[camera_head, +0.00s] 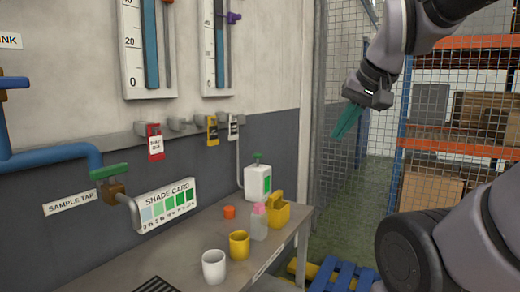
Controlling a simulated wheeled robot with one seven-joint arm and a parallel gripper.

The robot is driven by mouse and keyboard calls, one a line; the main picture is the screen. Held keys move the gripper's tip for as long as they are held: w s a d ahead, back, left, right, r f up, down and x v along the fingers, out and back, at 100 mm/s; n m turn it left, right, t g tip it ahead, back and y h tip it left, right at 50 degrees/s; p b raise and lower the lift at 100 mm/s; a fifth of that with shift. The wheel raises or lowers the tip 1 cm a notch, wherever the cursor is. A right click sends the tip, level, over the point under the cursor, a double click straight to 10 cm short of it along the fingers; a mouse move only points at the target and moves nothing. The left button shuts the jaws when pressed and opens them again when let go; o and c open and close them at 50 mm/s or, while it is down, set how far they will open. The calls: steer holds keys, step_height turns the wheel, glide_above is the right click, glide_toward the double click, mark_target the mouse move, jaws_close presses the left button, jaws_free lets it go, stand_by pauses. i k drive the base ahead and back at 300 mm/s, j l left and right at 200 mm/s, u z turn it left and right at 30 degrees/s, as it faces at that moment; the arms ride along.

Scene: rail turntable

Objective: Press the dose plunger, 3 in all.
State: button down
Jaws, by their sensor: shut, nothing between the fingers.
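My gripper (338,134), with teal fingers, is shut and empty. It hangs in the air to the right of and higher than the plunger in the picture, in front of the mesh fence, apart from everything.
The bench (190,250) holds a white cup (214,267), a yellow mug (239,245), an orange cap (229,212), a clear bottle with a pink top (259,222) and a yellow caddy (278,212). A shade card (166,205) and sample tap (109,172) are at left.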

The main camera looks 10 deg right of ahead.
mark_target(258, 156)
steer(key=i+l+u, duration=0.2)
steer(key=i+l, duration=0.8)
